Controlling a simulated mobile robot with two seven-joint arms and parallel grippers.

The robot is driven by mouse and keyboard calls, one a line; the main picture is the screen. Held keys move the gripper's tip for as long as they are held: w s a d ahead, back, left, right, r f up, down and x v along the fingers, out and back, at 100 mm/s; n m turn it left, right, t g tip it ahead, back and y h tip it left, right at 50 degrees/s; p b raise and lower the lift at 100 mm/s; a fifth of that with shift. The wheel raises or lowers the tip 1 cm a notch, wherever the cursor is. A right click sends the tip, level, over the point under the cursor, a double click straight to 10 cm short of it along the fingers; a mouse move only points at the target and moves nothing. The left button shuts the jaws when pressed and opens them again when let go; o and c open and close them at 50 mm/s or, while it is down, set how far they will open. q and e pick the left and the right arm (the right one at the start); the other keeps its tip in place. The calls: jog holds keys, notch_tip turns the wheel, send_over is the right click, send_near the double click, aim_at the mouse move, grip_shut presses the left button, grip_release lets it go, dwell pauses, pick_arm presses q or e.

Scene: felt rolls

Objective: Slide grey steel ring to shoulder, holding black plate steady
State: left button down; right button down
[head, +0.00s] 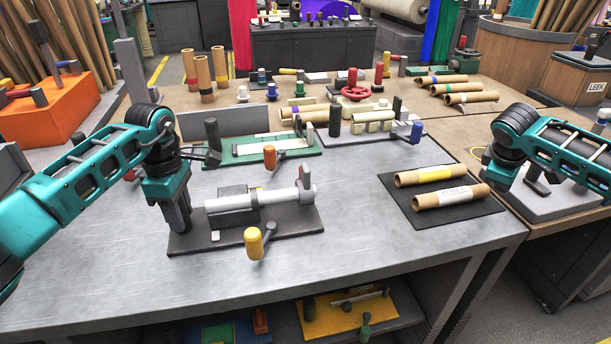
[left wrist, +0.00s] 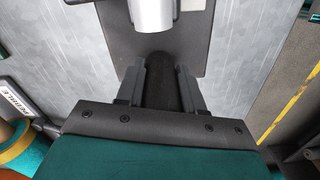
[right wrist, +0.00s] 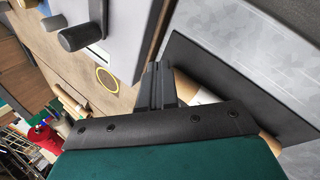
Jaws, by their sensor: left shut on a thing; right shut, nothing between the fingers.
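The black plate (head: 290,230) lies on the steel bench and carries a dark block (head: 238,199) with a pale steel shaft (head: 272,199) lying through it. The grey steel ring (head: 305,190) appears near the shaft's right end, away from the block. My left gripper (head: 180,222) is at the plate's left end; in the left wrist view (left wrist: 160,85) its fingers are shut on a black upright post (left wrist: 160,96), with the shaft end just beyond. My right gripper (right wrist: 160,80) is shut and empty, right of the ring near the black mat; its fingertips are hard to see in the head view.
An orange-handled lever (head: 270,157) and a yellow-handled lever (head: 254,242) stand behind and in front of the shaft. Cardboard rolls (head: 438,176) lie on a black mat (head: 405,207) at right. A green fixture (head: 222,158) stands behind. Bare bench lies between plate and mat.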

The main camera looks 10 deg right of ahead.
jog(key=w+a, duration=0.1)
jog(key=a, duration=0.1)
jog(key=w+a+y, duration=0.1)
jog(key=a, duration=0.2)
jog(key=w+a+r+y, duration=0.1)
jog(key=w+a, duration=0.1)
jog(key=a, duration=0.1)
jog(key=shift+w+a+t, duration=0.1)
jog(key=shift+a+t, duration=0.1)
jog(key=shift+t, duration=0.1)
jog(key=w+a+r+n+y, duration=0.15)
jog(key=a+r, duration=0.25)
jog(key=a, duration=0.6)
jog(key=w+a+r+y, duration=0.1)
jog(key=a+r+y, duration=0.15)
jog(key=a, duration=0.75)
jog(key=w+a+r+n+y, duration=0.15)
jog(key=a+r, duration=0.25)
jog(key=a, duration=0.6)
notch_tip(320, 180, down, 8)
jog(key=shift+w+d, duration=0.2)
jog(key=a, duration=0.8)
jog(key=shift+a, duration=0.4)
jog(key=shift+d+r, duration=0.1)
notch_tip(320, 180, up, 7)
jog(key=d, duration=0.1)
dwell(1.3)
